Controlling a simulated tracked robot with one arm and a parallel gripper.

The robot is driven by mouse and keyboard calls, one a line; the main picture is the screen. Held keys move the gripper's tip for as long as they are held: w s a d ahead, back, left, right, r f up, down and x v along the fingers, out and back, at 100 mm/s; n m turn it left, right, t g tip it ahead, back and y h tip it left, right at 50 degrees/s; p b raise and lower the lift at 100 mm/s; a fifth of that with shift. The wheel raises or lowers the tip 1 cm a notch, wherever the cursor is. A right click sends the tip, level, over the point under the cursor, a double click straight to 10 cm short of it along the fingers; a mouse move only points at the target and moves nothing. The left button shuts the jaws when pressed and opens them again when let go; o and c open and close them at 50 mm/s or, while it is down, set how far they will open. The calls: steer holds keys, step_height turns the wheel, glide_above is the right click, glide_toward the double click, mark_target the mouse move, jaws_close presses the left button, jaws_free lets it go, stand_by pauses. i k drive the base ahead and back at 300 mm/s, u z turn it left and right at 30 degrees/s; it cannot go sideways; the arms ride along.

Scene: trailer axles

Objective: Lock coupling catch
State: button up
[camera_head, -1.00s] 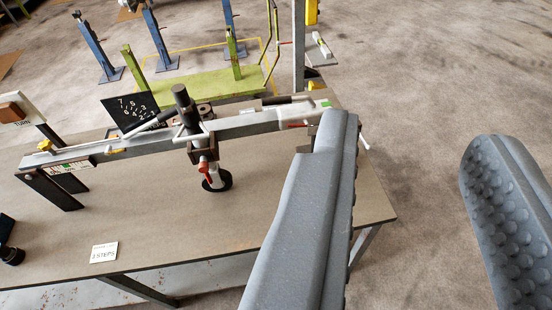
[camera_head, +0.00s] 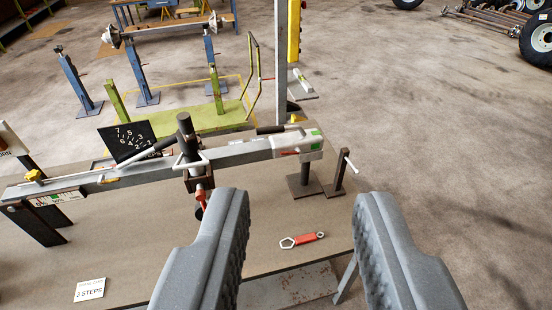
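The coupling (camera_head: 298,143) is the pale housing with a green sticker at the right end of a grey drawbar (camera_head: 235,153). A thin red part (camera_head: 287,153) shows on its near side; I cannot tell whether this is the catch or how it is set. My gripper (camera_head: 303,205) is open and empty. In the picture its two grey ribbed fingers stand below the coupling, one to each side, apart from it.
A red-handled spanner (camera_head: 303,239) lies on the bench (camera_head: 130,235), between the fingers in the picture. A dark stand with a pale cross-handle (camera_head: 340,170) is right of the coupling. A "3 STEPS" card (camera_head: 89,289) lies at left.

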mark_target(298, 152)
steer(key=u, duration=0.05)
steer(key=i, duration=1)
steer(key=z, duration=0.05)
